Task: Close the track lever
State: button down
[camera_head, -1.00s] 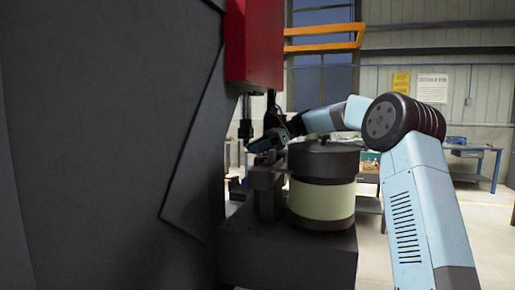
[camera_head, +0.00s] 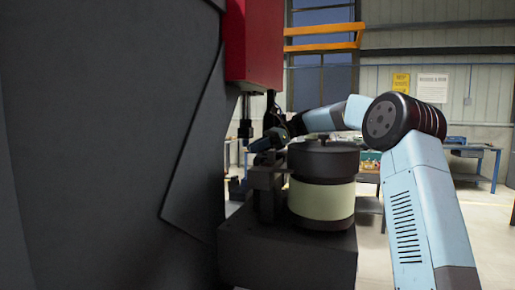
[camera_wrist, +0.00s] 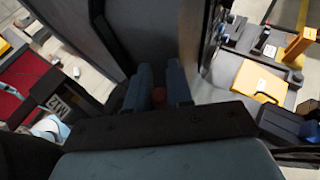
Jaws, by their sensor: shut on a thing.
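The bowl feeder (camera_head: 322,206), a dark drum with a cream band and a dark lid, stands on a dark block. My gripper (camera_head: 264,143) is at the feeder's upper left, by the track, below the red machine head. In the wrist view my two blue-grey fingers (camera_wrist: 158,84) are close together, shut on a small reddish-brown piece (camera_wrist: 159,97) that appears to be the track lever. Most of the lever is hidden by the fingers and the dark gripper body. Its angle cannot be told.
A large dark machine panel (camera_head: 110,130) fills the left, close to my gripper. The red machine head (camera_head: 254,45) hangs above, with a dark spindle (camera_head: 245,125) below it. A workbench (camera_head: 470,152) stands in the right background. Open floor lies at the right.

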jog(key=shift+d+m+t, duration=0.25)
jog(key=shift+m+t, duration=0.35)
jog(key=shift+t, duration=0.1)
jog(key=shift+d+m+t, duration=0.25)
jog(key=shift+m+t, duration=0.35)
jog(key=shift+t, duration=0.1)
jog(key=c, duration=1.1)
grip_release()
jog(key=shift+s, duration=0.1)
jog(key=shift+y, duration=0.3)
jog(key=shift+d, duration=0.15)
jog(key=s+v, duration=0.1)
jog(key=v, duration=1.2)
jog(key=shift+w+d+r, duration=0.2)
jog(key=shift+w+d, duration=0.1)
jog(key=shift+w, duration=0.2)
